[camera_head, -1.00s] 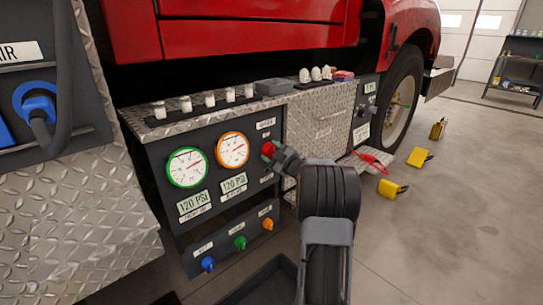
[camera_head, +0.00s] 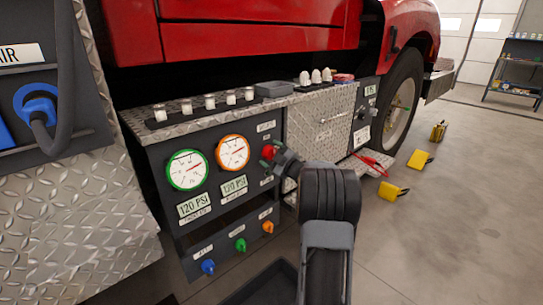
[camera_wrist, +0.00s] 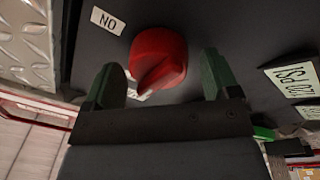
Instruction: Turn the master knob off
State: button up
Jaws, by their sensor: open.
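The red master knob (camera_wrist: 158,60) is on the dark panel, between the green fingertips of my gripper (camera_wrist: 158,80) in the wrist view. The fingers stand apart on either side of it, with a gap showing at each side. A white label reading "ON" (camera_wrist: 108,21) is near the knob. The knob's ridge slants toward the lower left in the wrist view. In the head view the knob (camera_head: 268,152) shows at the right end of the panel, partly hidden by my gripper (camera_head: 277,157).
Green-rimmed (camera_head: 187,170) and orange-rimmed (camera_head: 232,152) gauges sit left of the knob. Blue (camera_head: 208,266), green (camera_head: 240,244) and orange (camera_head: 267,227) knobs are below. Small white items stand on the ledge above. Yellow chocks (camera_head: 392,191) lie on the floor at right.

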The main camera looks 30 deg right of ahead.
jog(key=s+d+f+p, duration=0.1)
jog(key=s+d+p, duration=0.1)
jog(key=s, duration=1.1)
jog(key=shift+s+f+p, duration=0.25)
jog(key=shift+s+p, duration=0.1)
jog(key=shift+p, duration=0.45)
jog(key=shift+a, duration=0.1)
jog(key=w+a+r+m+g+h+p, duration=0.1)
jog(key=a+r+m+g+h+p, duration=0.3)
jog(key=r+p, duration=0.65)
jog(key=w+a+r+m+g+h+p, duration=0.25)
jog(key=a+r+p, duration=0.45)
jog(key=r+p, duration=0.4)
jog(key=s+a+r+m+g+y+p, duration=0.2)
jog(key=s+a+r+g+p, duration=0.2)
jog(key=s+a, duration=0.5)
jog(key=s+a+r+m+g+y+p, duration=0.2)
jog(key=s+a+r+g+p, duration=0.3)
jog(key=s+a+r+p, duration=0.3)
jog(key=s+a+p, duration=0.2)
jog(key=shift+a+p, duration=0.3)
jog(key=shift+p, duration=0.1)
jog(key=shift+s+r, duration=0.1)
jog(key=shift+r, duration=0.05)
jog(key=shift+c, duration=0.4)
